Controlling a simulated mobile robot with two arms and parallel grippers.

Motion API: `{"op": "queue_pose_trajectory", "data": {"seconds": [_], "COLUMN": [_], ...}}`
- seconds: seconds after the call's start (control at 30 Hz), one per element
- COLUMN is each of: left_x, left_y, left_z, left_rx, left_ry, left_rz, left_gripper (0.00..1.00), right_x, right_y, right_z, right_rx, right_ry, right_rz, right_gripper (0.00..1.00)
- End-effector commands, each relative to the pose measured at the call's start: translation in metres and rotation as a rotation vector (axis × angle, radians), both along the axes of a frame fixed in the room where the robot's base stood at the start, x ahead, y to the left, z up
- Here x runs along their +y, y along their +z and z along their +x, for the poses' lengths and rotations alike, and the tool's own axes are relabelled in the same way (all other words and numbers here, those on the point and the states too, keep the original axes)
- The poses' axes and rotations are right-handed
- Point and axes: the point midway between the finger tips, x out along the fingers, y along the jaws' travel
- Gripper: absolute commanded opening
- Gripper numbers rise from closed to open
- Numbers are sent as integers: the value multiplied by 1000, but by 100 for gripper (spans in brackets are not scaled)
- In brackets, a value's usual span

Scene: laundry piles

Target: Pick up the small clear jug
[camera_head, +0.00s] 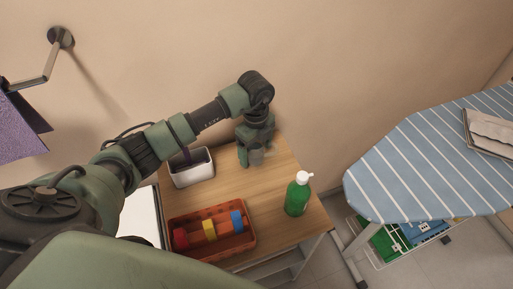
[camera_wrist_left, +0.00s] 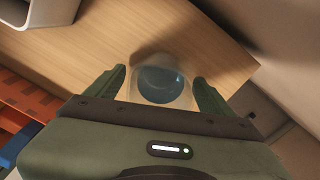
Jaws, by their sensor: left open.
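The small clear jug (camera_wrist_left: 161,84) stands on the wooden table (camera_head: 285,170). In the left wrist view it lies between the two fingers of my left gripper (camera_wrist_left: 158,92), and I look down into its round opening. The fingers are apart, one on each side of the jug; I cannot tell whether they touch it. In the head view my left gripper (camera_head: 254,158) points down at the table's back, and the jug (camera_head: 257,157) shows only partly beside the fingers. My right gripper is not in view.
A white bin (camera_head: 192,175) stands left of the gripper. An orange crate (camera_head: 190,249) with coloured rolls lies at the front left. A green bottle (camera_head: 297,196) with a white cap stands at the right edge. A striped ironing board (camera_head: 420,165) is farther right.

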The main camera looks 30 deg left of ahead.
Motion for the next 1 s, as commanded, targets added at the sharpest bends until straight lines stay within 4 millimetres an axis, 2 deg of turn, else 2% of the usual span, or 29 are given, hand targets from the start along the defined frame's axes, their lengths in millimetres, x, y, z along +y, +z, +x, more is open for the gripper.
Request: {"op": "queue_pose_trajectory", "data": {"seconds": [0.13,0.37,0.47,0.6,1.0], "left_x": [0,0,0,0,0], "left_y": [-14,-16,-16,-16,-9], "left_z": [0,0,0,0,1], "left_rx": [-1,-2,-2,-2,-3], "left_ry": [1,0,0,0,1], "left_rz": [-1,0,0,0,0], "left_gripper": [82,82,57,18,17], "right_x": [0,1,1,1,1], "right_y": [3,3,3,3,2], "right_z": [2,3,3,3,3], "right_rx": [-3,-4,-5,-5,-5], "right_ry": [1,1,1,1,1], "right_rz": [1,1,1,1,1], "right_gripper": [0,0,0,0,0]}}
